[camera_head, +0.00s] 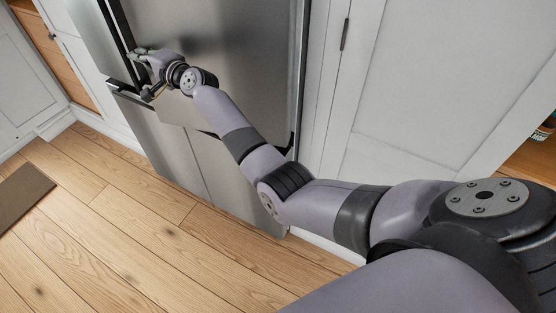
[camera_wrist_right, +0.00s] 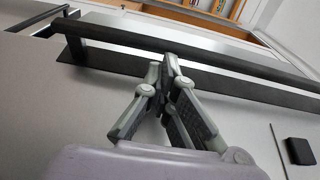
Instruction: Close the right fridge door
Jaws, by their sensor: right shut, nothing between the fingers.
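The right fridge door (camera_head: 245,65) is a tall brushed-steel panel at the upper middle of the head view. Its dark bar handle (camera_head: 118,28) runs along its left side, and the handle crosses the wrist view (camera_wrist_right: 225,62) as a long black bar. My right gripper (camera_head: 143,72) is at the lower end of the handle, at the door's left edge. In the wrist view its fingertips (camera_wrist_right: 168,62) are together at the bar, with nothing between them; contact is hard to tell. My left gripper is not in view.
Lower steel fronts (camera_head: 178,150) are below the door. White cabinets (camera_head: 395,80) stand at the right, and an open wooden shelf (camera_head: 530,158) is at the far right. The wood floor (camera_head: 150,235) is clear except for a brown mat (camera_head: 20,200) at the left.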

